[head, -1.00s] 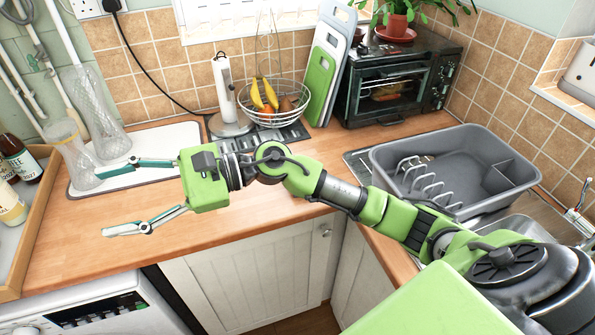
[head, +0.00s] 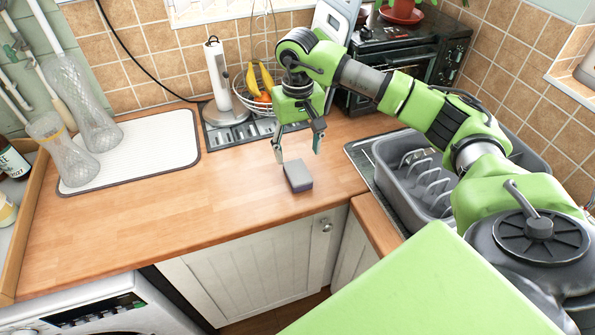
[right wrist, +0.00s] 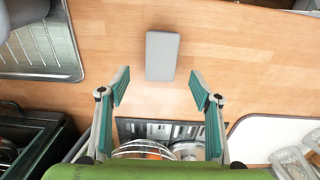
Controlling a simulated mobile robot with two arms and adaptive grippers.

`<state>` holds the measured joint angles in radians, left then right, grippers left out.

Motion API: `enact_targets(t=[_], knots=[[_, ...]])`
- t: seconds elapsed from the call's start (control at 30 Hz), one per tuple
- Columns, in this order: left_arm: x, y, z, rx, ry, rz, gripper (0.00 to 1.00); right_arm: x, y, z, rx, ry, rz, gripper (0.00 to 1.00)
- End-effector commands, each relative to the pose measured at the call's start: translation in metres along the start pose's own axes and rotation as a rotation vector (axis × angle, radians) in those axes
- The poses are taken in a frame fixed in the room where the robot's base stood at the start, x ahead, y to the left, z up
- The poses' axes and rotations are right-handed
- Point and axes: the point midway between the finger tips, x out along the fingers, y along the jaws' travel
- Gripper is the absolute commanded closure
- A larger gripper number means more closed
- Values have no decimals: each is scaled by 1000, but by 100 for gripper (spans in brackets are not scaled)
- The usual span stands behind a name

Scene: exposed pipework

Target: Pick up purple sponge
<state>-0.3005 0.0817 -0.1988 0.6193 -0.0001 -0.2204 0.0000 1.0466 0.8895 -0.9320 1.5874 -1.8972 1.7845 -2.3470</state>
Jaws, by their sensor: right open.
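The purple sponge (head: 298,177) is a small grey-purple block lying on the wooden counter, near its front edge by the inner corner. In the right wrist view the sponge (right wrist: 162,56) lies just beyond the fingertips, roughly centred between them. My right gripper (head: 298,152) is open and empty, pointing down above and slightly behind the sponge. Its two teal-padded fingers (right wrist: 160,86) are spread apart in the right wrist view and do not touch the sponge. My left gripper is not in view.
A grey dish rack (head: 400,190) stands right of the sponge. A fruit basket (head: 243,101), paper-towel holder (head: 216,75) and toaster oven (head: 425,65) stand behind. Glass vases stand on a white mat (head: 165,150) at left. The counter between mat and sponge is clear.

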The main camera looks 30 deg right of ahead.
Motion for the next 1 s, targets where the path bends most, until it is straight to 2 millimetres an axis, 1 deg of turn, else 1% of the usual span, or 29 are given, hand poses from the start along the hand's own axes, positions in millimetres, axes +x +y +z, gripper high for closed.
enact_targets(t=[0.03, 0.13, 0.27, 0.37, 0.5, 0.63, 0.73, 0.93, 0.97, 1.0], knots=[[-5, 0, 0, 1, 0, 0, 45, 8, 0, 1, 1, -5, 0, 42], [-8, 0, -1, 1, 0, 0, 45, 20, 0, 0, 1, -3, -1, 42], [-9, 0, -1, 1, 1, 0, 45, 28, -1, 0, 0, 0, -2, 42], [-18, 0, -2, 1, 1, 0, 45, 36, -1, 2, 0, -3, -2, 42], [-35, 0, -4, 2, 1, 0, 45, 56, -2, 5, 1, -5, -3, 42], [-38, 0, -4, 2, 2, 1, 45, 74, -3, 4, 0, -2, -3, 42], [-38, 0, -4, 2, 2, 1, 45, 80, -2, 3, 0, 0, -3, 42], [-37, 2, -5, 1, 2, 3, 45, 81, -2, 3, 0, 1, -3, 42], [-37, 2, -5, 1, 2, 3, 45, 81, -2, 3, 0, 1, -3, 49], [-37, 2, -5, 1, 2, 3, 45, 81, -2, 3, 0, 1, -3, 60]])
